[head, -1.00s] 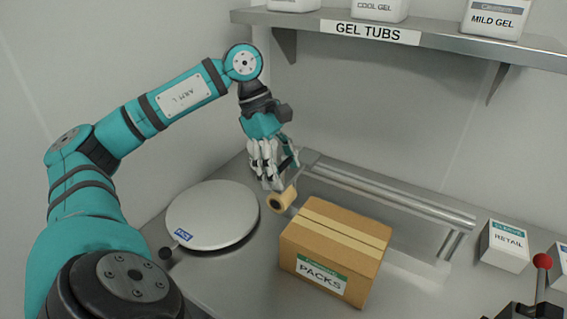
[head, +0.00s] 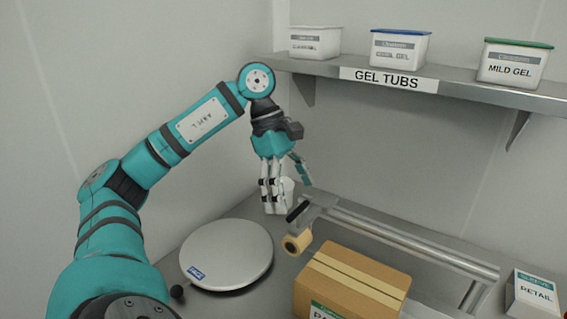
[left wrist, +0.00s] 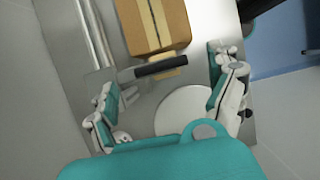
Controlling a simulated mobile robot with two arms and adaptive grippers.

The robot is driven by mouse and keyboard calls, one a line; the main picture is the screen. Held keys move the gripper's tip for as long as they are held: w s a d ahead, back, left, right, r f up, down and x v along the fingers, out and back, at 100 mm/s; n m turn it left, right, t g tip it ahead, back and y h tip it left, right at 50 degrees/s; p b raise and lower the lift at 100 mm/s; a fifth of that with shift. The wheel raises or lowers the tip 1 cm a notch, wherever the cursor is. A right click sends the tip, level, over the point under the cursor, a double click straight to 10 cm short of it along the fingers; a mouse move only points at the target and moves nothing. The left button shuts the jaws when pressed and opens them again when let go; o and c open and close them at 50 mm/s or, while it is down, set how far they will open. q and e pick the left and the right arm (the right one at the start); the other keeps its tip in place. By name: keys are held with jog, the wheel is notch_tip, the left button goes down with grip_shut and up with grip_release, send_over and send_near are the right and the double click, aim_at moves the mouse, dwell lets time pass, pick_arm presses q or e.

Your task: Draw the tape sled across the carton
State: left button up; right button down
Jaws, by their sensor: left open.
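The tape sled sits at the left end of its rails. Its black handle (head: 298,211) and tan tape roll (head: 297,243) show in the head view, and the handle (left wrist: 160,68) also shows in the left wrist view. The carton (head: 350,284), brown with a pale tape strip along its top, stands to the right of the roll, its lower part cut off. My left gripper (head: 287,192) is open and empty, just left of and behind the handle. In the left wrist view its fingers (left wrist: 165,92) are spread wide, with the handle ahead between them. My right gripper is not in view.
Two metal rails (head: 400,240) run behind the carton. A round grey plate (head: 228,252) lies to the left. A white RETAIL box (head: 531,295) stands at the right. A shelf (head: 450,91) with gel tubs hangs above on the wall.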

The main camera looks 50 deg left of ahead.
pick_arm(q)
jog(key=v, duration=0.7)
jog(key=shift+r, duration=0.15)
dwell(0.7)
